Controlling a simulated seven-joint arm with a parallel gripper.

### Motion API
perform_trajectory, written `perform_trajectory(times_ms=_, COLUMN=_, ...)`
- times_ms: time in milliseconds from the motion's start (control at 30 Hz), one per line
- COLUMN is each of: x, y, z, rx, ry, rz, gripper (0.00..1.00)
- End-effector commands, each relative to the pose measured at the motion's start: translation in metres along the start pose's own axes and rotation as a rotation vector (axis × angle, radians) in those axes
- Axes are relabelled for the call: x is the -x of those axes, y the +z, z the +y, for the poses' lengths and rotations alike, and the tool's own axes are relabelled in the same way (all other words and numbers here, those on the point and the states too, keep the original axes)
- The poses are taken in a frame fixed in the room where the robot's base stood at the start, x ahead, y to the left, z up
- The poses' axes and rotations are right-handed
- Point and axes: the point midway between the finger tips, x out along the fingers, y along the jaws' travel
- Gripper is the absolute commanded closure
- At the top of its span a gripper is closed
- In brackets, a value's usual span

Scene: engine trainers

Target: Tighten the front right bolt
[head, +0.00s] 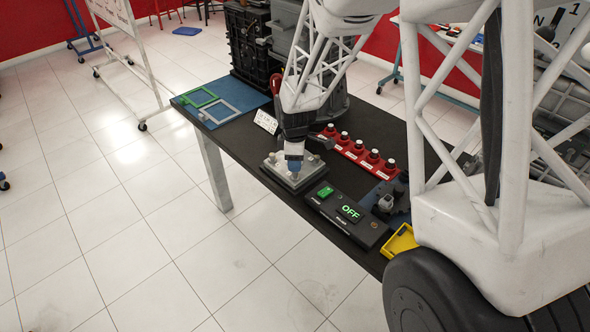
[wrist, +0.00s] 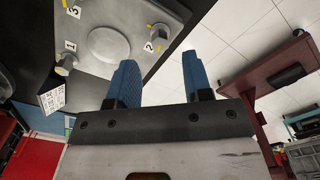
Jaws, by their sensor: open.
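A grey metal plate (head: 313,171) with bolts lies on the dark table, below my gripper (head: 293,168). The wrist view shows the plate (wrist: 132,20) at top left, with a round boss in its middle. Bolts labelled 1 (wrist: 65,64), 2 (wrist: 160,33) and 3 (wrist: 72,6) stand near its edges. I cannot tell which is the front right bolt. In the wrist view my gripper (wrist: 158,66) has its blue fingers apart with nothing between them. In the head view the gripper hides part of the plate, and contact is unclear.
A red rack (head: 350,150) with several black-topped pieces stands behind the plate. A black box reading OFF (head: 347,214) sits in front of it. A yellow tray (head: 402,241) lies to the right. Green and grey frames (head: 218,113) lie on a blue mat at the table's far left.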

Motion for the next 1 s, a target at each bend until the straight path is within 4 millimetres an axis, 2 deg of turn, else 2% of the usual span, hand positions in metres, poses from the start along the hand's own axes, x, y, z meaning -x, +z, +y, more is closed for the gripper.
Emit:
perform_trajectory(times_ms=100, x=-0.015, y=0.0, z=-0.001, rx=0.0, ry=-0.003, rz=-0.001, gripper=0.54)
perform_trajectory(times_ms=400, x=-0.039, y=0.0, z=-0.001, rx=0.0, ry=-0.001, rz=0.0, gripper=0.54)
perform_trajectory(times_ms=833, x=-0.044, y=0.0, z=0.0, rx=0.0, ry=0.0, rz=0.0, gripper=0.54)
perform_trajectory(times_ms=1000, x=-0.044, y=0.0, z=0.0, rx=0.0, ry=0.0, rz=0.0, gripper=0.79)
